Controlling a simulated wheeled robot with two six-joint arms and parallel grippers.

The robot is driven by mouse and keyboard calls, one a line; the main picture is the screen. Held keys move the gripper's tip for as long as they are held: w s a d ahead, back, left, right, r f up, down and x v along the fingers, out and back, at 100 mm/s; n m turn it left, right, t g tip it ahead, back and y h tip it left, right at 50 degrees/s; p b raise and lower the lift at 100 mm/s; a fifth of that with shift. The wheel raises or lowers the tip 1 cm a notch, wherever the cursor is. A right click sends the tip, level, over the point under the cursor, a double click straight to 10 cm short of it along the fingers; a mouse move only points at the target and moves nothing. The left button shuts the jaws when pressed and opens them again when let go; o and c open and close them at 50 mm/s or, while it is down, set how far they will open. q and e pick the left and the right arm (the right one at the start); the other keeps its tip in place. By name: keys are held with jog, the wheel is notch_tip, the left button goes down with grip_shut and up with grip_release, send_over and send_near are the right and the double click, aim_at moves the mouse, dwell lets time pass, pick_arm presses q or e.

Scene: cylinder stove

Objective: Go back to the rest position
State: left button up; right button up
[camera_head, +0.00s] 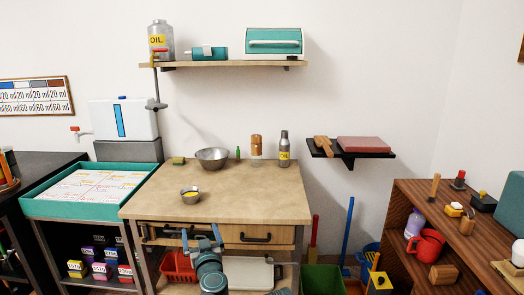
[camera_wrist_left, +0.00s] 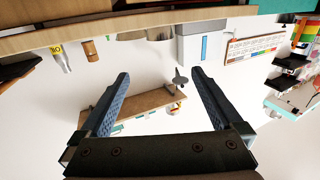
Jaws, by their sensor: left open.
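My left gripper (camera_head: 202,238) is in front of the wooden worktable (camera_head: 225,182), below its top and near the drawer front. Its blue-padded fingers are spread with nothing between them. In the left wrist view the open fingers (camera_wrist_left: 160,95) also show empty, with the scene upside down. My right gripper is not in view.
On the worktable stand a metal bowl (camera_head: 212,158), a small bowl with yellow contents (camera_head: 190,196), a bottle (camera_head: 284,150) and a shaker (camera_head: 256,147). A wall shelf (camera_head: 225,65) hangs above. A brown cabinet (camera_head: 415,200) stands right; a green-rimmed table (camera_head: 40,206) stands left.

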pick_arm(q)
jog(key=w+d+m+h, duration=0.1)
jog(key=d+m+h, duration=0.5)
jog(key=d+h, duration=0.3)
jog(key=s+d+f+m+g+h, duration=0.3)
jog(key=s+d+f+g, duration=0.15)
jog(key=f, duration=0.45)
jog(key=s+a+f+n+g+y, duration=0.2)
jog(key=s+a+f+g+y, duration=0.1)
jog(key=s+a+f+g, duration=0.4)
jog(key=s+a+f+n+g+y, duration=0.3)
jog(key=s+a+f+g, duration=0.25)
jog(key=s, duration=0.35)
jog(key=s+d+m+y, duration=0.1)
jog(key=s+d+m, duration=0.4)
jog(key=d, duration=0.7)
notch_tip(320, 180, up, 27)
jog(key=n+p, duration=0.1)
jog(key=p, duration=2.6)
jog(key=shift+s+a+r+p, duration=0.2)
jog(key=shift+s+p, duration=0.15)
